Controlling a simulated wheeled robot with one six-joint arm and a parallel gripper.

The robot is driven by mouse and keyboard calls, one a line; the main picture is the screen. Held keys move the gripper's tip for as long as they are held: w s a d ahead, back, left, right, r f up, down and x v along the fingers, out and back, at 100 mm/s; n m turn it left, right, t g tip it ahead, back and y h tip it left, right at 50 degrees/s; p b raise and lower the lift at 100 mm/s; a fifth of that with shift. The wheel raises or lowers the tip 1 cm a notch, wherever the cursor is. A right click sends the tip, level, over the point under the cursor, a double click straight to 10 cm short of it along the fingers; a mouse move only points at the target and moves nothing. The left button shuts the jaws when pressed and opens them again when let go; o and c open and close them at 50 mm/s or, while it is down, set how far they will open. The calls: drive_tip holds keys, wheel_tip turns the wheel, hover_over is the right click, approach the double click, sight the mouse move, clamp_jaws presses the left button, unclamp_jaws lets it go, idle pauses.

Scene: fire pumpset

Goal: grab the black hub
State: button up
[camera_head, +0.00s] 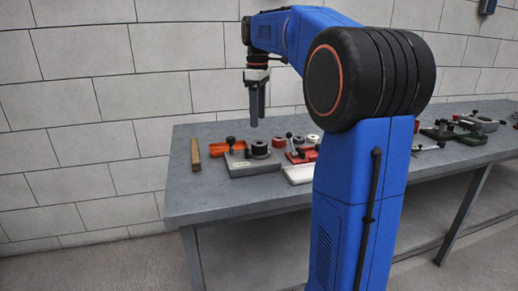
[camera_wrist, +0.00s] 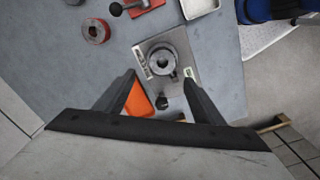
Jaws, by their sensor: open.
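The black hub (camera_head: 259,149) is a dark round piece with a central hole. It sits on a grey fixture plate (camera_head: 240,168) near the table's left end. In the wrist view the hub (camera_wrist: 162,63) lies just beyond my fingertips, near the middle between them, on the plate (camera_wrist: 186,73). My gripper (camera_head: 255,122) points down above the table, apart from the hub, and is open and empty. In the wrist view its two fingers (camera_wrist: 159,77) are spread wide. A black knob (camera_wrist: 162,103) stands on the plate's near edge.
An orange tray (camera_wrist: 138,103) lies beside the plate. A red ring (camera_wrist: 96,31), a red fixture (camera_head: 301,155) and a white tray (camera_head: 299,174) are close by. A wooden block (camera_head: 195,154) lies at the left. The table front left is clear.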

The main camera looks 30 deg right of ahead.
sight(260, 147)
drive_tip(key=shift+s+f, duration=0.2)
drive_tip(key=shift+f, duration=2.05)
drive_tip(key=shift+s+f, duration=0.2)
drive_tip(key=shift+f, duration=2.05)
